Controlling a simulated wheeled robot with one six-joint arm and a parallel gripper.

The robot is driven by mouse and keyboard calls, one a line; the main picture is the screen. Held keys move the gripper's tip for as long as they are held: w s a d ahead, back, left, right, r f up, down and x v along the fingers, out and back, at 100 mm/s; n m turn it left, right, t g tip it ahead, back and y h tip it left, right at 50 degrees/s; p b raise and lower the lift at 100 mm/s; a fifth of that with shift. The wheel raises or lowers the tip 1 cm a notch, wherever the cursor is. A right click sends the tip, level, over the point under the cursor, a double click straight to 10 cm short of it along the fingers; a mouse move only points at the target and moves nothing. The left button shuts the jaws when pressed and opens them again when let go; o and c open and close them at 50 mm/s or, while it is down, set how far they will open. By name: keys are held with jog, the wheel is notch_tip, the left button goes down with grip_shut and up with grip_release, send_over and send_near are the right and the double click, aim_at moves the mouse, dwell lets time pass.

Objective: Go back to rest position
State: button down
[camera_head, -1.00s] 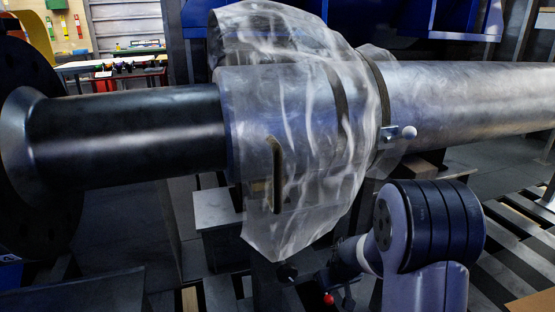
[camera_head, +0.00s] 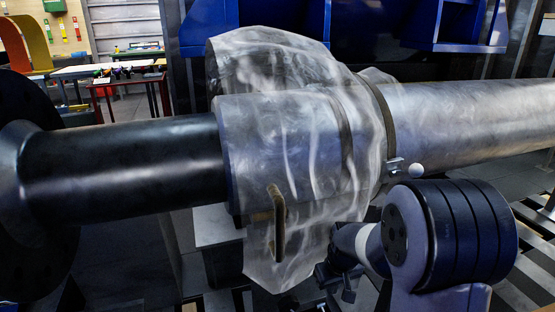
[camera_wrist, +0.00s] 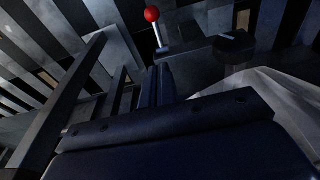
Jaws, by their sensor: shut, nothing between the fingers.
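My gripper (camera_wrist: 152,88) shows in the wrist view as two dark blue fingers close together, shut with nothing between them. In the head view my arm is folded at the lower right, in front of the pipe; its wrist end (camera_head: 337,277) hangs low beside the plastic wrap, and its fingertips are hard to make out there. A red ball-topped lever (camera_wrist: 152,16) stands beyond the fingers in the wrist view.
A large horizontal shaft (camera_head: 125,165) runs across the view into a clear plastic-wrapped section (camera_head: 290,150) and a grey metal pipe (camera_head: 470,115). A metal frame bar (camera_wrist: 60,105) passes left of my gripper. A red-legged table (camera_head: 125,82) stands at the back left.

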jog(key=r, duration=0.2)
jog(key=s+r+p, duration=0.1)
jog(key=r, duration=0.2)
jog(key=shift+s+r, duration=0.1)
jog(key=shift+r, duration=0.05)
